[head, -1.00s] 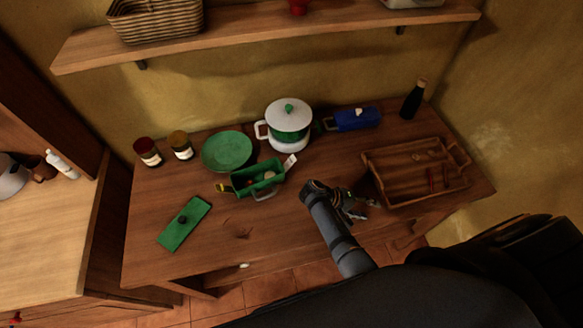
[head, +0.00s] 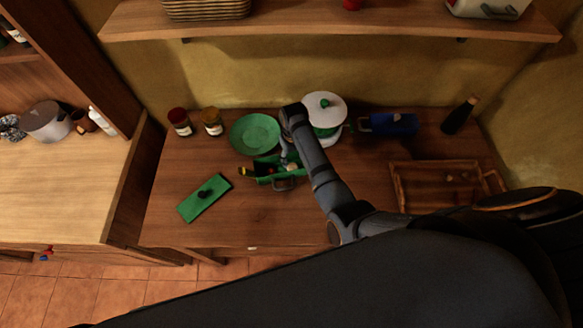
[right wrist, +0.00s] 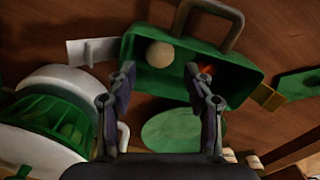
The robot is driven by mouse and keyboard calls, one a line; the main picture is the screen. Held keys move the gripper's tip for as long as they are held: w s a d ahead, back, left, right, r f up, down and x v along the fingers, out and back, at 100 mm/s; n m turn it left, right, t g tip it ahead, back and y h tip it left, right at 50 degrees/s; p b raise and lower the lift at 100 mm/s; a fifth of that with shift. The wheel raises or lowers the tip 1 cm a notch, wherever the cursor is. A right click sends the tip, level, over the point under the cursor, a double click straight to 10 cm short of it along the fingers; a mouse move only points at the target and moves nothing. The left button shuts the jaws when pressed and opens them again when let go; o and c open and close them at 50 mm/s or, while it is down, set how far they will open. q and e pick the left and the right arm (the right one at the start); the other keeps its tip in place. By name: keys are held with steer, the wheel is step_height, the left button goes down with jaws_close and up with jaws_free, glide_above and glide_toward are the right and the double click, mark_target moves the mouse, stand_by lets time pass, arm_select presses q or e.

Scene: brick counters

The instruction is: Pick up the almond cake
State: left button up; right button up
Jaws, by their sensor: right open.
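A round pale tan item (right wrist: 159,54), which looks like the almond cake, lies inside an open green box (right wrist: 228,73) with a handle. In the head view the item (head: 292,167) shows small, close by my right gripper. The box stands on the wooden table in front of the green plate. My right gripper (right wrist: 160,75) is open and empty, its fingers pointing at the box with the item roughly between the fingertips in the picture. I cannot tell the remaining height. My left gripper is not in view.
A white and green pot (head: 325,105) stands just behind my right arm. A green plate (head: 255,134), two jars (head: 212,122), a blue box (head: 392,124), a dark bottle (head: 459,116) and a wooden tray (head: 402,191) share the table. A green lid (head: 204,199) lies left. A shelf overhangs the back.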

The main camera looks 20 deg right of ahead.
mark_target(292, 167)
steer(key=shift+w+d+f, duration=0.1)
steer(key=shift+f, duration=0.4)
steer(key=shift+w+d+f, duration=0.15)
steer(key=shift+w+f, duration=0.05)
steer(key=shift+f, duration=0.4)
steer(key=f+b, duration=0.2)
steer(key=f, duration=0.1)
steer(key=f+b, duration=0.1)
steer(key=b, duration=0.1)
steer(key=shift+a+f, duration=0.25)
steer(key=shift+a, duration=0.05)
steer(key=shift+r, duration=0.15)
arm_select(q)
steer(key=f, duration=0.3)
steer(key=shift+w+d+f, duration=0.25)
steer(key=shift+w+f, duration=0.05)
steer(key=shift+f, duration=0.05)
arm_select(e)
steer(key=c, duration=0.7)
